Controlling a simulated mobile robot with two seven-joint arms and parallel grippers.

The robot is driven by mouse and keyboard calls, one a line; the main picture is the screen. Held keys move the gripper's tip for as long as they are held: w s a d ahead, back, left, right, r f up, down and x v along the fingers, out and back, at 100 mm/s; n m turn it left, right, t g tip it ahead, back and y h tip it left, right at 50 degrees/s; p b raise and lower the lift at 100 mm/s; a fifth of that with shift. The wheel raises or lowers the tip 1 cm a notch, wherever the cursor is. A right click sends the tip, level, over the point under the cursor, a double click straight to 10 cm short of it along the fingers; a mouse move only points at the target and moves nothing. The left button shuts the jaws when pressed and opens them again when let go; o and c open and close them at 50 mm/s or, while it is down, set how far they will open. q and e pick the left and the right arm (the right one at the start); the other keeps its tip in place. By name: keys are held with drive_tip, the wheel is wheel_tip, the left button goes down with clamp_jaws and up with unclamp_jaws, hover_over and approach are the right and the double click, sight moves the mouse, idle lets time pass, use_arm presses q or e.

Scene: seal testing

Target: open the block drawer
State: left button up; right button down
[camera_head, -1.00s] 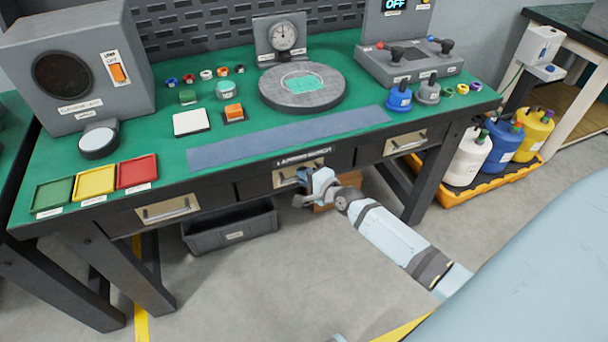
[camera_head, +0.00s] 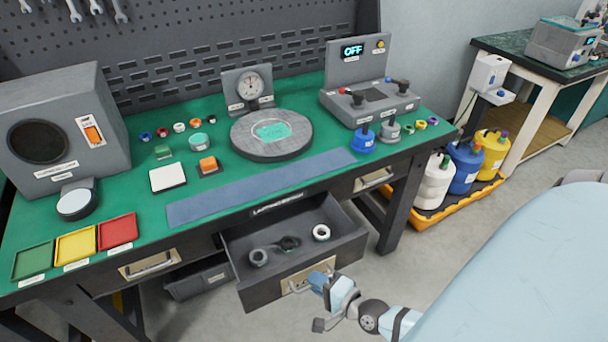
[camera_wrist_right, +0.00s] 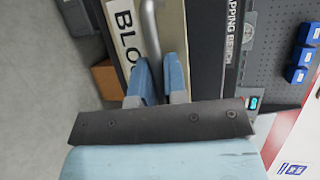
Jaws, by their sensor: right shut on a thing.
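The block drawer (camera_head: 345,246), the middle one under the green bench top, stands pulled out. Several ring-shaped and round pieces lie inside it, among them a white ring (camera_head: 321,232). My right gripper (camera_head: 322,284) is at the drawer's front plate, shut on its handle. In the right wrist view the metal handle (camera_wrist_right: 150,32) runs down between my two blue fingers (camera_wrist_right: 160,78), beside a label that reads "BLO", the rest hidden. My left gripper is not in view.
Two more drawers, a left one (camera_head: 150,263) and a right one (camera_head: 373,179), are shut. Colored trays, a round plate (camera_head: 271,150) and a control box (camera_head: 370,105) are on the bench. Jugs stand at right.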

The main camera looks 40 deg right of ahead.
use_arm(q)
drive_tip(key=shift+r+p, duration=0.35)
drive_tip(key=shift+p, duration=0.05)
use_arm(e)
drive_tip(key=s+a, duration=0.1)
drive_tip(key=s, duration=0.5)
drive_tip(key=shift+a, duration=0.2)
drive_tip(key=c, duration=1.2)
unclamp_jaws()
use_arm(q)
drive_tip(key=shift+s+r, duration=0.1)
use_arm(e)
drive_tip(key=shift+s, duration=0.15)
